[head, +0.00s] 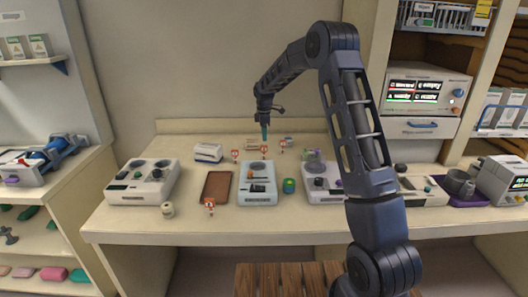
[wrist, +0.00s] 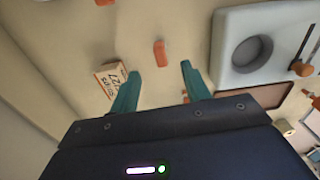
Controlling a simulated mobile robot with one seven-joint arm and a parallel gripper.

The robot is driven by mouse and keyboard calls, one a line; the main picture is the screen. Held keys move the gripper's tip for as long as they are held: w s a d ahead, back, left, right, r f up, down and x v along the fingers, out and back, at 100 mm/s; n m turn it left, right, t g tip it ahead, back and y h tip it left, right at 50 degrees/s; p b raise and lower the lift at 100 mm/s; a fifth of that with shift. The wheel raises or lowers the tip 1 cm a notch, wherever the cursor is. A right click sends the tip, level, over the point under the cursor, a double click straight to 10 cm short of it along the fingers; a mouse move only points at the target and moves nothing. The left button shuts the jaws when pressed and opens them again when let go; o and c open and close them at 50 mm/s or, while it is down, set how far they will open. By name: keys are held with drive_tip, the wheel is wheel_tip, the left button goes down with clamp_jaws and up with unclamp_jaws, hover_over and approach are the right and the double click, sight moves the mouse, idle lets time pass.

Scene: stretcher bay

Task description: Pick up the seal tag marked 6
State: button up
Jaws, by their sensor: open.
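Several small orange-and-white seal tags stand on the counter in the head view: a left one (head: 235,155), a middle one (head: 264,151), a right one (head: 282,146) and a front one (head: 210,205). Their numbers are too small to read, so I cannot tell which is marked 6. My gripper (head: 265,133) points down above the back of the counter, near the middle and right tags. In the wrist view my gripper (wrist: 158,78) has its teal fingers apart with nothing between them. An orange tag (wrist: 160,53) lies just beyond the fingertips, its number not visible.
A small printed box (wrist: 110,79) lies beside one finger in the wrist view. A pale blue device (head: 258,183) stands in front of the tags. A brown tray (head: 216,187), a white device (head: 143,182) and a green-and-blue item (head: 289,186) also occupy the counter (head: 150,222).

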sight(264, 151)
wheel_tip(264, 151, down, 10)
drive_tip(key=shift+r, duration=0.15)
clamp_jaws()
idle(0.5)
